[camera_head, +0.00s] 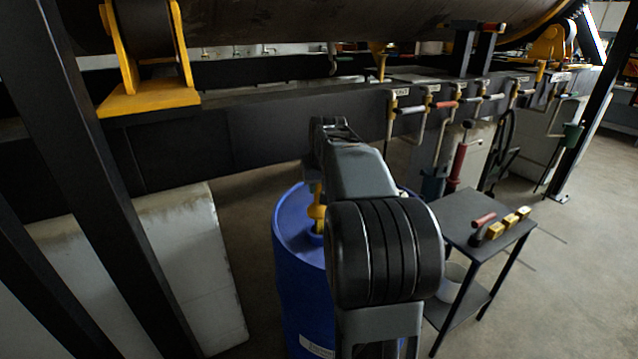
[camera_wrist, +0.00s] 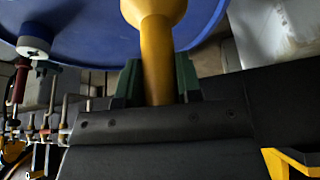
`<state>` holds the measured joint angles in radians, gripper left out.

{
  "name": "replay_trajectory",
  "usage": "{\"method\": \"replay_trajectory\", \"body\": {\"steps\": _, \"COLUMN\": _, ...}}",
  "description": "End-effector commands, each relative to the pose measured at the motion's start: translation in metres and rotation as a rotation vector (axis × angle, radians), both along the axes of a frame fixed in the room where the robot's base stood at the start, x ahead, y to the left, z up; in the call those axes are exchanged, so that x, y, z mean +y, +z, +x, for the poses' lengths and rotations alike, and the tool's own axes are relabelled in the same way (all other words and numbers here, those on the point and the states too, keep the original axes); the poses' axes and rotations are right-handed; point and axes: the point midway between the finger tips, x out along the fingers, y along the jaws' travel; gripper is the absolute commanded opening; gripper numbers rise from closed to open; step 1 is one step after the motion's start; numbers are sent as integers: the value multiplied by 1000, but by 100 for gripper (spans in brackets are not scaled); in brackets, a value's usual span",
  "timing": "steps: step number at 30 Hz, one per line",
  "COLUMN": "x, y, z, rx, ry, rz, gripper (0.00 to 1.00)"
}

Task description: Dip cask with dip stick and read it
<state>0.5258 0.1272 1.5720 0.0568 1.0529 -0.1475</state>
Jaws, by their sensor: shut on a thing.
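The blue cask (camera_head: 297,285) stands upright on the floor, partly hidden behind my arm. My gripper (camera_wrist: 155,90) is above its top, with its dark green fingers shut on a yellow flared piece (camera_wrist: 157,50). This looks like the handle of the dip stick. The yellow piece also shows in the head view (camera_head: 317,212), upright over the cask top beside my arm. Its wider end is toward the cask. Any thin stick below it, and any marks on it, are hidden. I cannot tell whether it enters the cask. The cask top also fills the upper wrist view (camera_wrist: 85,40).
A small dark table (camera_head: 470,210) stands right of the cask, with a red-handled tool (camera_head: 484,222) and brass-coloured blocks (camera_head: 510,221) on it. A long dark beam (camera_head: 250,145) with valves runs behind. A pale concrete block (camera_head: 190,260) and dark posts stand left. Floor at right is open.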

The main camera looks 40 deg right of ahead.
Motion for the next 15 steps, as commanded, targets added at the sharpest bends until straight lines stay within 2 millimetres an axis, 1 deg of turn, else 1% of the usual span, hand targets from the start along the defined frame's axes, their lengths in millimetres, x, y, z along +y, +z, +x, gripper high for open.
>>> {"method": "replay_trajectory", "body": {"steps": 1, "x": 0, "y": -7, "z": 0, "rx": 0, "ry": 0, "rz": 0, "gripper": 0}}
{"method": "replay_trajectory", "body": {"steps": 15, "x": 0, "y": -40, "z": 0, "rx": 0, "ry": 0, "rz": 0, "gripper": 0}}
